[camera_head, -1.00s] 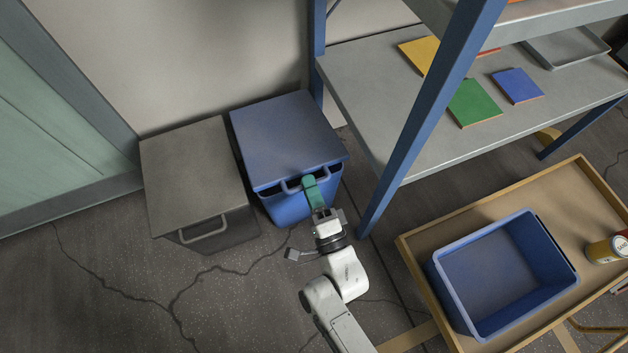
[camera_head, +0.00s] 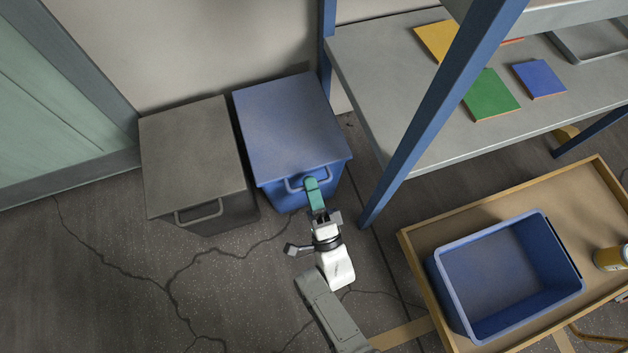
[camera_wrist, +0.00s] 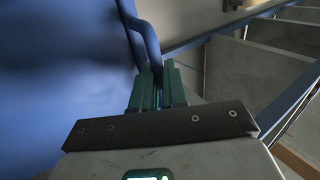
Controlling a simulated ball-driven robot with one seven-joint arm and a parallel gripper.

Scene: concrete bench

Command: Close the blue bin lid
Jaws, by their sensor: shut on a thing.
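The blue bin (camera_head: 289,199) stands on the floor against the wall. Its flat blue lid (camera_head: 288,125) lies down over the top, with no dark gap visible at the front edge. The lid's loop handle (camera_head: 292,186) is at the front. My gripper (camera_head: 312,184), with teal fingers, is at the right side of this handle. In the wrist view the fingers (camera_wrist: 157,82) are shut on the end of the handle (camera_wrist: 148,42), and the blue surface fills the left side. The fingers hide part of the handle.
A grey lidded bin (camera_head: 190,155) stands close on the left. A shelf (camera_head: 400,90) with a blue post (camera_head: 437,115) rises just right of the blue bin. A wooden-edged cart top (camera_head: 415,245) holding an open blue crate (camera_head: 440,293) is at the lower right. The cracked floor in front is clear.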

